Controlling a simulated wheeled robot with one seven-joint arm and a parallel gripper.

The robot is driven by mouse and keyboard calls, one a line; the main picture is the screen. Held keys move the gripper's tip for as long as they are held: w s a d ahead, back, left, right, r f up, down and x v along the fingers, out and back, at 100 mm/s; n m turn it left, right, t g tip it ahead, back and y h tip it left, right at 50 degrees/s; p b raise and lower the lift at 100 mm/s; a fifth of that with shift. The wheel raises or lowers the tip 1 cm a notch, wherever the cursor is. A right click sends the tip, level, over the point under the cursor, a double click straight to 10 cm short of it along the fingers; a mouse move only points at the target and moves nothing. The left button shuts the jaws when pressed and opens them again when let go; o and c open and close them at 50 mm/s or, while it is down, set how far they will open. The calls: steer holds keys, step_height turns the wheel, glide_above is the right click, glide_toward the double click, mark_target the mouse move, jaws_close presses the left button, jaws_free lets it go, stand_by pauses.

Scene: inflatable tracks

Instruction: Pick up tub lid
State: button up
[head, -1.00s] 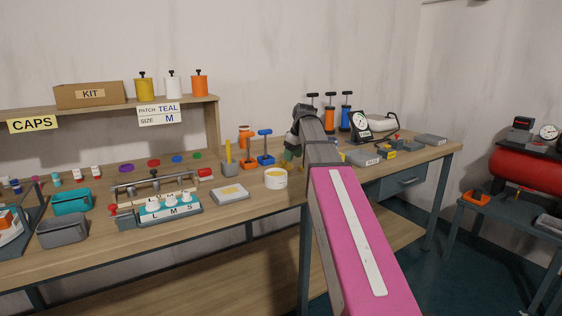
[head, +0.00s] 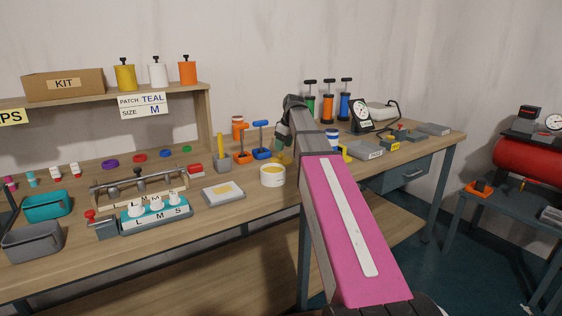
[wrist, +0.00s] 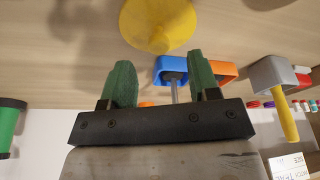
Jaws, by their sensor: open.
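A yellow rounded piece (wrist: 158,22) with a narrower knob-like end, which looks like the tub lid, lies just beyond my fingertips in the wrist view. Its upper part is cut off by the frame edge. A bit of yellow shows beside my gripper (head: 281,157) in the head view, mostly hidden by the arm. My gripper (wrist: 160,68) is open, with green fingers apart and nothing between them.
Blue (head: 261,142) and orange (head: 242,156) T-handled tools stand close behind and left of my gripper.

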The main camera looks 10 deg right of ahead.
mark_target(281, 154)
steer(key=x, duration=0.5)
steer(key=shift+w, duration=0.1)
steer(key=c, duration=1)
